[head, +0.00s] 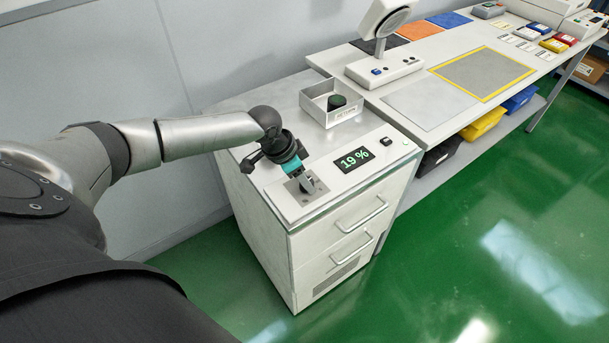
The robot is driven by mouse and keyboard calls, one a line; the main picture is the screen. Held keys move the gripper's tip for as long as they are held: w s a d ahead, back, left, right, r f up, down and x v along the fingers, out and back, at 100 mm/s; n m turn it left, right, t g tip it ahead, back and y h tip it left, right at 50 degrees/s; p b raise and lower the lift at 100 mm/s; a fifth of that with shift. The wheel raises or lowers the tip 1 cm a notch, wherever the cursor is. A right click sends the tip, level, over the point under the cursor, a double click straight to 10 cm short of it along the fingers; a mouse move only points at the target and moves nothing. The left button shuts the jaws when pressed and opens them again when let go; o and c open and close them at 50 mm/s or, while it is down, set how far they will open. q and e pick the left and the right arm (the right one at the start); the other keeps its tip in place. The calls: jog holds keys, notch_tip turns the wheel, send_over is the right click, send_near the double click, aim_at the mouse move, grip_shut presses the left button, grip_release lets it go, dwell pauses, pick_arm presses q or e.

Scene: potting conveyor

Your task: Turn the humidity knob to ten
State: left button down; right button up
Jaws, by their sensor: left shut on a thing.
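The control cabinet (238,176) stands at the middle of the head view. Its display (354,159) reads 19 %. My left gripper (307,186) reaches down to the front left of the cabinet top, left of the display. It is shut on the humidity knob, which the fingers mostly hide, so its pointer cannot be read. My right gripper is out of view.
A metal tray (312,108) with a dark round piece (337,102) sits behind the display. Green floor is free in front.

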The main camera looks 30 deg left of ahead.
pick_arm(q)
jog(key=shift+m+h, duration=0.3)
jog(key=shift+m, duration=0.7)
jog(key=shift+g, duration=0.3)
jog(key=shift+c, duration=1.9)
grip_release()
jog(key=p+v, duration=0.1)
jog(key=v, duration=1.4)
jog(key=shift+p, duration=0.35)
